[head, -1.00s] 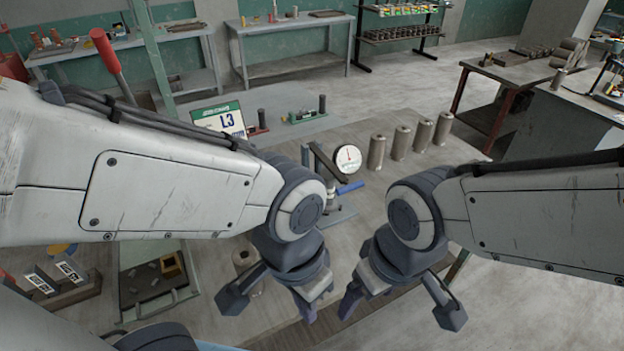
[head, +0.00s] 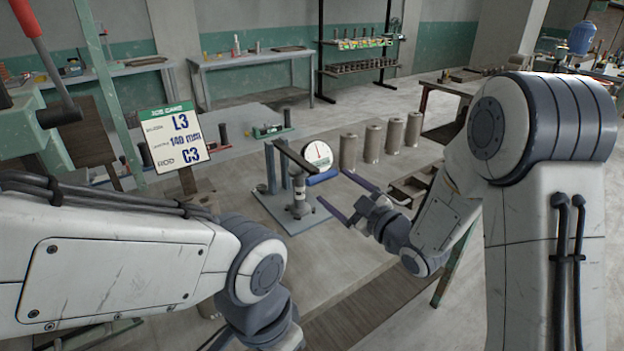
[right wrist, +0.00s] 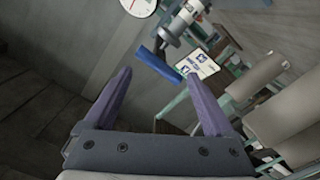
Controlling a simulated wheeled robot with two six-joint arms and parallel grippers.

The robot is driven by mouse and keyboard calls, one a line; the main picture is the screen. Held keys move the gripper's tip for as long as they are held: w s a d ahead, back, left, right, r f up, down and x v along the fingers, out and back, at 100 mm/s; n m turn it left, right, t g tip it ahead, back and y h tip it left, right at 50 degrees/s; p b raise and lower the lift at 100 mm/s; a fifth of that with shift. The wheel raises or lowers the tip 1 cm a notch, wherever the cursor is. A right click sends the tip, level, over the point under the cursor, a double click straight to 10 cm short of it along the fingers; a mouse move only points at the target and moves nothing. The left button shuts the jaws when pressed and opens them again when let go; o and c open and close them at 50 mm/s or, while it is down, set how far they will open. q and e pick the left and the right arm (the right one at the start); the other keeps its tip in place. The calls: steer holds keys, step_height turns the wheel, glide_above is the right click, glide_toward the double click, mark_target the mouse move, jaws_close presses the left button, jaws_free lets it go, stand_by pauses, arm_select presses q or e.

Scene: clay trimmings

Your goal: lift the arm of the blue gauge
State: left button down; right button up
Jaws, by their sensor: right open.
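The gauge has a round white dial (head: 318,153) with a red needle, on a post over a grey-blue base plate (head: 285,212). A dark lever arm (head: 294,158) slants across it, with a blue handle (head: 322,177) near its lower end. My right gripper (head: 332,185) is open, its fingers pointing at the handle from the right. In the right wrist view, the blue handle (right wrist: 160,64) lies just beyond and between the open fingertips (right wrist: 161,82); I see no grip on it. My left gripper (head: 240,335) is at the bottom edge, its fingers mostly cut off.
Several grey cylinders (head: 371,143) stand in a row behind and right of the gauge. A sign (head: 178,137) reading L3, 140 mm and C3 stands to the left. A green-based device (head: 270,131) sits behind. The bench in front of the gauge is clear.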

mark_target(316, 173)
steer(key=shift+w+a+r, duration=0.1)
steer(key=shift+w+a, duration=0.15)
steer(key=shift+w, duration=0.05)
steer(key=p+x, duration=0.2)
steer(key=x, duration=0.7)
steer(key=shift+w+a, duration=0.1)
steer(key=shift+w, duration=0.1)
jaws_close()
